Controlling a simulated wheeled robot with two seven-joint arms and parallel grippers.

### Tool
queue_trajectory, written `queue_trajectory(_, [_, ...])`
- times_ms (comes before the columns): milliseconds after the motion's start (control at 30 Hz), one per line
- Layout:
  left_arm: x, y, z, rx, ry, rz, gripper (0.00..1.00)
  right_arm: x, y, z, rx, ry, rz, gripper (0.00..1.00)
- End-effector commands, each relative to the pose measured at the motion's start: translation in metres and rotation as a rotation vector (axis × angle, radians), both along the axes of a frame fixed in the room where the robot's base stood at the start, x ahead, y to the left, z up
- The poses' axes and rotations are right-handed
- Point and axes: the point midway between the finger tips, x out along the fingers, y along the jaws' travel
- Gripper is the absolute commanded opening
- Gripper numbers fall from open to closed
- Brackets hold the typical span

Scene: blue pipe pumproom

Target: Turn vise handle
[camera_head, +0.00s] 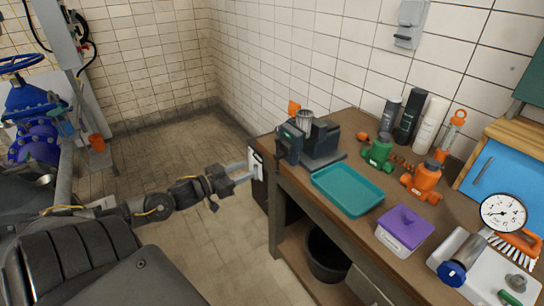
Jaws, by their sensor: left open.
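A dark vise (318,142) is mounted at the near left corner of the wooden workbench (345,212), with its front jaw at the bench edge. I cannot clearly make out its handle at this size. My left gripper (246,172) reaches in from the left, just left of the bench end and below the vise's front jaw. Its two fingers are apart and point right, with nothing visible between them. I see no contact with the vise. My right gripper is not in view.
A teal tray (347,190), a purple-lidded box (401,229), green and orange valve parts and several bottles crowd the bench. A black bucket (327,254) sits below it. Blue valve piping (32,112) stands at far left. The tiled floor (190,150) between is open.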

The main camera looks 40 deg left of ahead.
Motion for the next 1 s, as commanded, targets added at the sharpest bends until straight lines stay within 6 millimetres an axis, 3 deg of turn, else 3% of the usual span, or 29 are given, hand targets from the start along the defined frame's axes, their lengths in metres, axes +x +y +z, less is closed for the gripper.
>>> queue_trajectory(100, [0.000, -0.007, 0.010, -0.009, -0.012, -0.024, 0.45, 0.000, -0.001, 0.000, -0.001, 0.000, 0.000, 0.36])
queue_trajectory(367, [0.011, -0.009, 0.011, -0.009, -0.014, -0.020, 0.45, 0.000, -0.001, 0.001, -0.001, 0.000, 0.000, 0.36])
queue_trajectory(1000, [0.094, -0.035, 0.011, -0.008, -0.012, -0.019, 0.45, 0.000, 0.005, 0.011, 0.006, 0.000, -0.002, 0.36])
